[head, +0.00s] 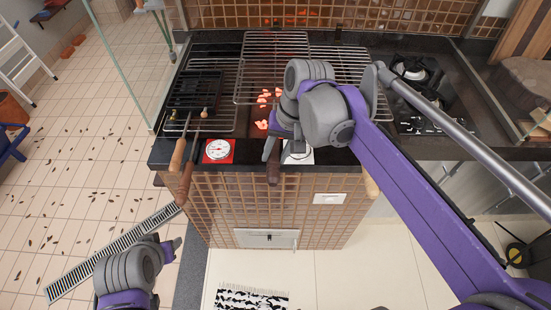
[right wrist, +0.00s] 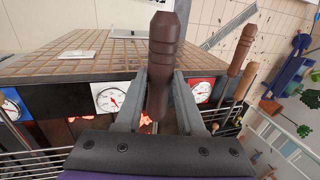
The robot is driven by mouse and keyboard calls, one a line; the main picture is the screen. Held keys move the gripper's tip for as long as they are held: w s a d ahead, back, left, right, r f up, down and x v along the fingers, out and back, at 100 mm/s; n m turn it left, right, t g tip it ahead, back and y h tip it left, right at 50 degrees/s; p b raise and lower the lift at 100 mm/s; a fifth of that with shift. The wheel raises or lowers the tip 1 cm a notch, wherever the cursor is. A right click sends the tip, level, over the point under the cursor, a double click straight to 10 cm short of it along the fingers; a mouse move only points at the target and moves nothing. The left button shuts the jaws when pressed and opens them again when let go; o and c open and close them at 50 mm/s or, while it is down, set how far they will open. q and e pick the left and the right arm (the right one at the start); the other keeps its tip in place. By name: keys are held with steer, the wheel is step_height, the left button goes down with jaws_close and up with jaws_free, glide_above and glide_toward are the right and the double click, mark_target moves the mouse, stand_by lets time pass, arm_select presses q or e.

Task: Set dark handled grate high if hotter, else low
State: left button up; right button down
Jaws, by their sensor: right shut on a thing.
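My right gripper (head: 272,152) is shut on a dark brown handle (head: 273,172) at the front of the grill. The right wrist view shows the handle (right wrist: 165,55) standing between my two fingers (right wrist: 160,100). A wire grate (head: 262,62) lies behind my wrist over glowing coals (head: 264,97); its join to the handle is hidden by my arm. Another wire grate (head: 345,65) lies to its right. A red gauge (head: 218,151) and a white gauge (right wrist: 112,98) sit on the front ledge; their readings are too small to tell. My left gripper (head: 172,244) hangs low over the floor, away from the grill.
A black grilling basket (head: 195,90) rests at the left, with tan (head: 177,156) and dark brown (head: 185,184) handles jutting over the front edge. A blue gauge (right wrist: 11,107) shows in the right wrist view. A stove (head: 420,90) is at the right. A glass panel (head: 125,60) stands left.

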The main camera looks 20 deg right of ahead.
arm_select(q)
steer(key=shift+w+r, duration=0.1)
steer(key=shift+w, duration=0.1)
arm_select(e)
steer(key=shift+w+r, duration=0.2)
steer(key=shift+r, duration=0.05)
steer(key=shift+s, duration=0.15)
steer(key=c, duration=0.6)
jaws_free()
steer(key=shift+s, duration=0.1)
steer(key=shift+c, duration=0.2)
arm_select(q)
steer(key=shift+s, duration=0.15)
arm_select(e)
steer(key=shift+o, duration=0.7)
arm_select(q)
steer(key=shift+r, duration=0.2)
arm_select(e)
steer(key=v, duration=1)
steer(key=shift+r, duration=0.35)
steer(key=shift+d, duration=0.15)
